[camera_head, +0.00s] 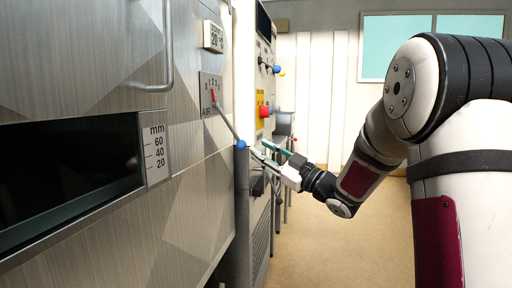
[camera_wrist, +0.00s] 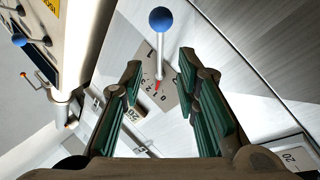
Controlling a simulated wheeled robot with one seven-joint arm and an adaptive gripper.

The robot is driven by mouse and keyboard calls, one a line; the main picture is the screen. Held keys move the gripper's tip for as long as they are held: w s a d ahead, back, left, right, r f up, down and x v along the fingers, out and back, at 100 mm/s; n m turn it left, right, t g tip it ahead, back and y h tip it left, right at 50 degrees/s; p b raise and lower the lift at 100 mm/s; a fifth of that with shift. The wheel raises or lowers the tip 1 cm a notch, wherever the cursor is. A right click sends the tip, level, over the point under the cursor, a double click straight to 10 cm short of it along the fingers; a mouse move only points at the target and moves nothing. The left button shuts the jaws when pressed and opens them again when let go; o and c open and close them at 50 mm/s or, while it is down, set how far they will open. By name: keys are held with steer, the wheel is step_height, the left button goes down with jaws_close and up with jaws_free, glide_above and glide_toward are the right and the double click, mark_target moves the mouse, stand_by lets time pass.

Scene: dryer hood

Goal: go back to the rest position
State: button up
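My gripper (camera_head: 264,151) is in front of the dryer hood's panel, by the blue ball of a lever (camera_head: 241,144). The lever's thin rod runs up and left to a dial plate marked AIR (camera_head: 211,92), with a red pointer. In the wrist view my gripper (camera_wrist: 160,63) has its two green-padded fingers wide apart. The blue ball (camera_wrist: 160,19) shows beyond the fingertips, and the rod lies in the gap between them as seen there. Nothing is held between the pads. I cannot tell exactly how far the ball is from the fingertips.
The metal hood front (camera_head: 110,225) fills the left, with a dark window (camera_head: 70,170), a mm scale (camera_head: 155,148) and a bar handle (camera_head: 168,45). A red button (camera_head: 264,111) and another blue-knobbed lever (camera_head: 276,69) are farther back. The floor (camera_head: 330,245) on the right is clear.

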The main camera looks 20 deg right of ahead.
stand_by(0.6)
steer(key=s+f+m+g+h, duration=0.4)
steer(key=s+m+h, duration=0.1)
steer(key=s+h, duration=0.25)
steer(key=s+f+m+g+h, duration=0.35)
steer(key=s+m+h, duration=0.25)
steer(key=s, duration=0.2)
steer(key=s+a+f+m+g+y, duration=0.1)
steer(key=s+a+f+g, duration=0.25)
steer(key=s, duration=0.75)
steer(key=s+a+f+g+y, duration=0.1)
steer(key=s+a+f+g, duration=0.25)
steer(key=s, duration=0.75)
steer(key=s+a+f+m+g+y, duration=0.15)
steer(key=s+g, duration=0.25)
steer(key=s, duration=0.7)
step_height(320, 180, up, 37)
steer(key=n+t+p, duration=0.1)
steer(key=t+p, duration=0.3)
steer(key=p, duration=3.2)
steer(key=shift+w+a+h, duration=0.2)
steer(key=shift+w+h, duration=0.1)
steer(key=shift+h, duration=0.1)
